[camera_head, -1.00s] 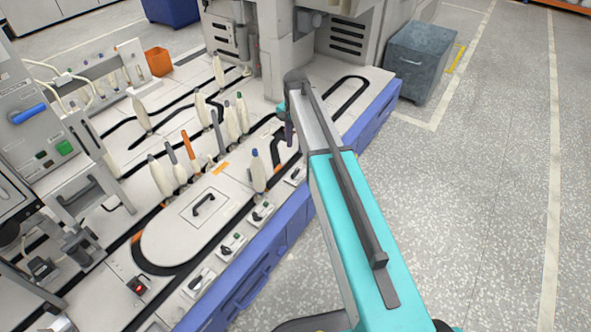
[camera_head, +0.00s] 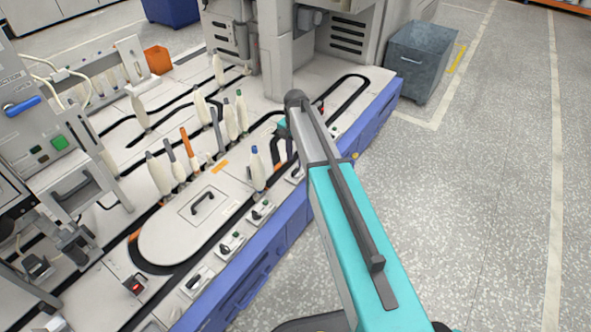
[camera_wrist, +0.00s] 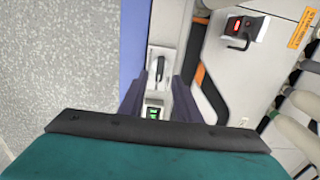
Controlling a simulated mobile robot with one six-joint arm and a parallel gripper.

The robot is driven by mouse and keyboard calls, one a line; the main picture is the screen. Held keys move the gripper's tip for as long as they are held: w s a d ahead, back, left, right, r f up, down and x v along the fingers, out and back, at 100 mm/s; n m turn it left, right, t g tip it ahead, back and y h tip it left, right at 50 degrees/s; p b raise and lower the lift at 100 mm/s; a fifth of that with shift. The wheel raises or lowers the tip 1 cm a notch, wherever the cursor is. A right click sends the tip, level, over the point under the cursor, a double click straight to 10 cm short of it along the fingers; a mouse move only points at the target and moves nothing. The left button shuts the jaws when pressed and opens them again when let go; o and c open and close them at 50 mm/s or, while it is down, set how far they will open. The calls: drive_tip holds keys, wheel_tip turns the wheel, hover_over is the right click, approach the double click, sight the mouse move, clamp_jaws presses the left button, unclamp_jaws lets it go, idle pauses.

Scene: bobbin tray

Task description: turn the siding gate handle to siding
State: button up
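In the wrist view my gripper (camera_wrist: 161,84) has its two dark fingers apart. A white plate with a small dark handle (camera_wrist: 160,68) lies between and just beyond the fingertips; contact cannot be told. A green-lit display (camera_wrist: 153,112) shows between the fingers, nearer the palm. A second device with a red light and a black handle (camera_wrist: 240,29) stands to the right, clear of the fingers. No readable label shows which handle is the siding gate. In the head view my arm hides most of the gripper, at the bench's front edge.
The white bench top (camera_head: 120,236) carries black curved tracks and several upright bobbins (camera_head: 230,118). More small handle plates (camera_head: 231,243) line its blue front. An orange label (camera_wrist: 301,28) lies beside the red-lit device. A grey bin (camera_head: 421,62) stands behind; the floor at right is clear.

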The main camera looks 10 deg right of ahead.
sight(295, 170)
drive_tip(key=shift+f+b, duration=0.7)
drive_tip(key=shift+f, duration=2.2)
clamp_jaws()
